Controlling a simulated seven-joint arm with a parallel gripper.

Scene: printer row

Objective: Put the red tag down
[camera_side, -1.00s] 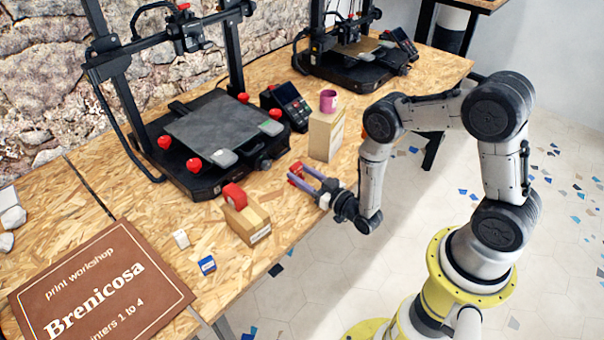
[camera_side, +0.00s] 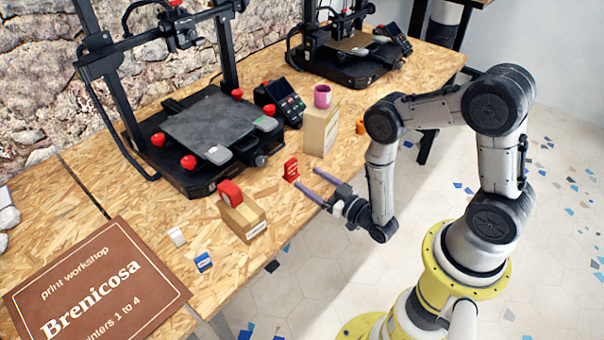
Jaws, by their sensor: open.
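The red tag (camera_side: 291,170) stands on the wooden table in front of the printer, near the cardboard box with the mug. It looks upright, with pale marks on its face. My gripper (camera_side: 307,178) is open and empty, its two purple fingers pointing at the tag from the right. A small gap shows between the fingertips and the tag. Nothing hides the tag.
A box with a red tape roll (camera_side: 230,192) stands left of the tag. A cardboard box (camera_side: 320,132) bears a purple mug (camera_side: 322,96). The printer (camera_side: 212,128) stands behind. White (camera_side: 177,237) and blue (camera_side: 203,262) blocks lie front left.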

